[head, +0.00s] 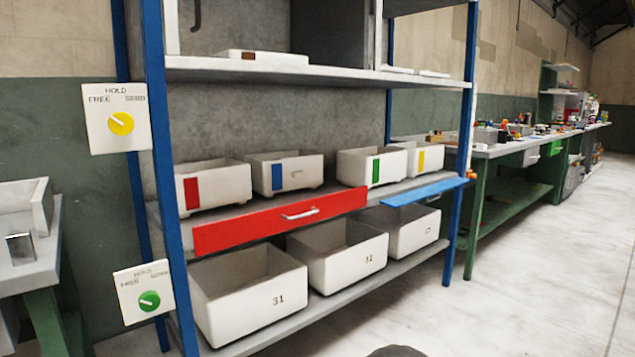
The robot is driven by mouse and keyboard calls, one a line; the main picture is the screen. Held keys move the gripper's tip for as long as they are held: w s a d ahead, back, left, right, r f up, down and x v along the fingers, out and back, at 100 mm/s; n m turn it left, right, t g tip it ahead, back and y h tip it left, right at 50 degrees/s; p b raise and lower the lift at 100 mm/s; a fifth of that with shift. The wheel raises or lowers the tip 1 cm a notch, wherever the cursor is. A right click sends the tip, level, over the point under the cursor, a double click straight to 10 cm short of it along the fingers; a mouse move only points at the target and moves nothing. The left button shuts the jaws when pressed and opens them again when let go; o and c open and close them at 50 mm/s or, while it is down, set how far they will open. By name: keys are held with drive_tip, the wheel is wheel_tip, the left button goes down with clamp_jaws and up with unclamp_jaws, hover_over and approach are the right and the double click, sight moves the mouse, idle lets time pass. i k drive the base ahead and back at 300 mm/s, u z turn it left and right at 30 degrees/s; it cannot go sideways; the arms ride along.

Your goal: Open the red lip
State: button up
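The red lip (250,228) is a long red panel with a pale bar handle (300,214) on its front. It stands upright along the front edge of the middle shelf, on the left and centre, above the white bins 31 (225,306) and 32 (345,262). A blue lip (425,191) to its right lies about flat and sticks out from the shelf. My gripper is not in view. A dark rounded shape shows at the bottom edge, and I cannot tell what it is.
Small white bins with red, blue, green and yellow labels stand behind the lips. A yellow dial (121,123) and a green dial (149,300) are on panels by the left blue post (160,150). A grey bench (40,250) stands left. The floor (540,270) at right is clear.

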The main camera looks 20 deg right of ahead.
sight(217, 235)
drive_tip(key=z, duration=0.85)
drive_tip(key=i, duration=0.85)
drive_tip(key=u, duration=0.75)
drive_tip(key=i, duration=0.3)
drive_tip(key=u, duration=0.25)
